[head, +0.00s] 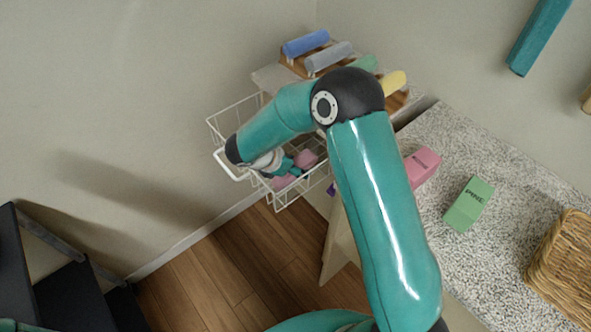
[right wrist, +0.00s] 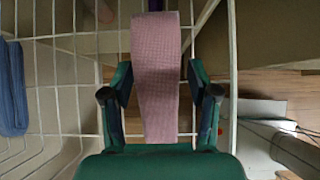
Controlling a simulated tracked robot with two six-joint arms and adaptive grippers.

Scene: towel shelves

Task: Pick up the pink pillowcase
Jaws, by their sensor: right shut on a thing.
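The pink pillowcase (head: 306,158) is in the white wire basket at the middle of the head view, partly hidden by my gripper. In the right wrist view the pillowcase (right wrist: 155,75) is a long textured pink cloth running between the fingers. My right gripper (head: 287,168) reaches down into the basket, and its fingers (right wrist: 158,95) are shut on the pillowcase. Pink cloth shows on both sides of the gripper in the head view. My left gripper is out of view.
The white wire basket (head: 223,123) surrounds the gripper closely. Rolled towels, blue (head: 306,43) and grey (head: 330,57), lie on a shelf above. A pink box (head: 424,166), green box (head: 469,204) and wicker basket (head: 563,268) stand on the speckled counter. A blue cloth (right wrist: 11,95) hangs left.

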